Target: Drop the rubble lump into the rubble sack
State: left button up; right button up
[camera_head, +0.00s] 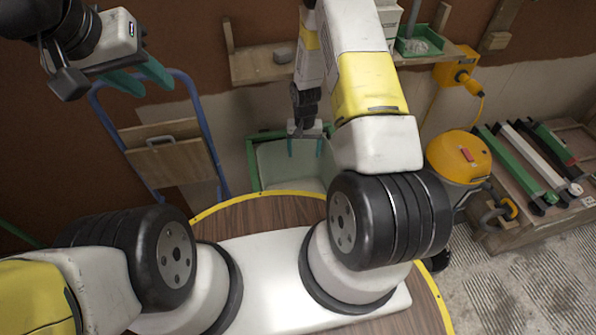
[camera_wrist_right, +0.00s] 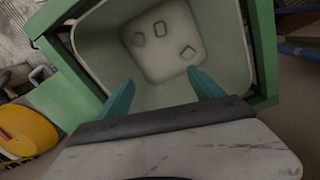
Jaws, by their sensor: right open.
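The rubble sack appears as a pale, open-topped container in a green frame (camera_head: 283,167), below my right gripper in the head view. The right wrist view looks down into its pale inside (camera_wrist_right: 95,50), where three small grey-edged shapes lie on the bottom; I cannot tell whether these are lumps. My right gripper (camera_head: 305,147) is open over the container, with nothing between its teal fingers, which also show in the wrist view (camera_wrist_right: 160,95). A grey lump (camera_head: 284,53) rests on the wall shelf. My left gripper (camera_head: 140,77) is open and empty, raised at the upper left.
The wooden shelf (camera_head: 250,66) carries a green tray (camera_head: 420,44) to the right. A blue-framed trolley (camera_head: 187,165) stands left of the container. A yellow vacuum (camera_head: 457,155) and a wooden crate with long tools (camera_head: 520,222) stand to the right. The floor at lower right is clear.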

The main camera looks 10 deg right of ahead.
notch_tip(320, 180, up, 7)
jog(key=shift+f, duration=0.2)
dwell(0.5)
